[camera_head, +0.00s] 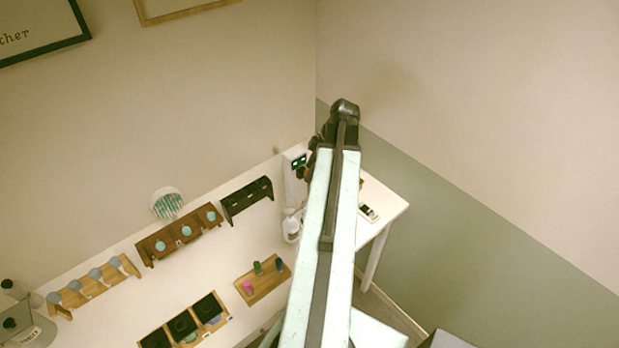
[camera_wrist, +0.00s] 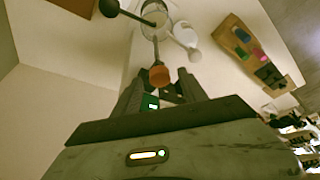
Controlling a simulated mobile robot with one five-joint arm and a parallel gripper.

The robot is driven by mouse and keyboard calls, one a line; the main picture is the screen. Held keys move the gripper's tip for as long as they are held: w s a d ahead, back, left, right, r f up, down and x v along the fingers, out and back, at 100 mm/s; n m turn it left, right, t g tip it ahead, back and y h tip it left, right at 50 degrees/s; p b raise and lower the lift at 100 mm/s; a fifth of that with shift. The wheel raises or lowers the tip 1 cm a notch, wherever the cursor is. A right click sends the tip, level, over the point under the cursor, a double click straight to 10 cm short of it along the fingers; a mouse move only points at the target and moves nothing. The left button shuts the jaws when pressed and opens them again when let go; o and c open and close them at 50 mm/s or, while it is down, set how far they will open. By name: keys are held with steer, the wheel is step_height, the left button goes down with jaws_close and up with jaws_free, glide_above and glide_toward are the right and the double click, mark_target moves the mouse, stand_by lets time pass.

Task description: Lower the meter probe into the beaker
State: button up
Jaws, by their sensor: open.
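The meter (camera_head: 292,185) is a white upright box with a green-lit display at the back of the table. The display also shows in the wrist view (camera_wrist: 151,103). The probe's orange cap (camera_wrist: 159,76) lies between the fingertips of my open gripper (camera_wrist: 160,80), with no clear grip on it; the cap also shows in the head view (camera_head: 305,173). A thin rod runs from the cap toward the clear beaker (camera_wrist: 154,13). The rod's end overlaps the beaker in the picture; I cannot tell whether it is inside. My arm hides much of this area in the head view.
A white bottle (camera_head: 291,230) stands close by the meter, also in the wrist view (camera_wrist: 187,37). A dark ball-ended rod (camera_wrist: 108,8) is near the beaker. A wooden tray (camera_head: 262,284) with small coloured bottles and several racks (camera_head: 180,240) occupy the table's left. Walls meet behind.

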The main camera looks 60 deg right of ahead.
steer(key=shift+f, duration=0.1)
jaws_close()
stand_by(1.4)
